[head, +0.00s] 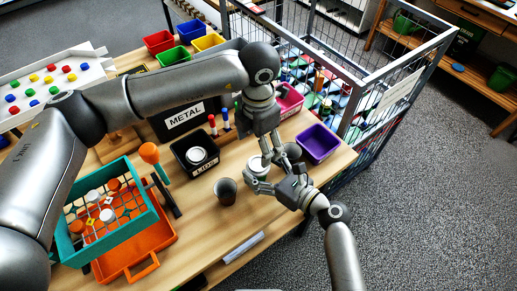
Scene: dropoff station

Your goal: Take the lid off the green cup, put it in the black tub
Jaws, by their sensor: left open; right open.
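A cup with a white lid (257,165) stands on the table between my two grippers; its body is mostly hidden, so I cannot tell its green colour. My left gripper (267,149) is open, pointing down just above and beside the lid. My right gripper (259,180) is open, low at the cup's near side with its fingers close around it; contact is unclear. The black tub (181,163), labelled LIDS, stands to the left with white lids inside.
A grey cup (225,191) stands left of the grippers, and a dark cup (293,150) is just right of them. A purple bin (317,144) sits at the right table edge. A teal crate (149,207) lies at left, and a METAL bin (163,127) behind. The table front is mostly clear.

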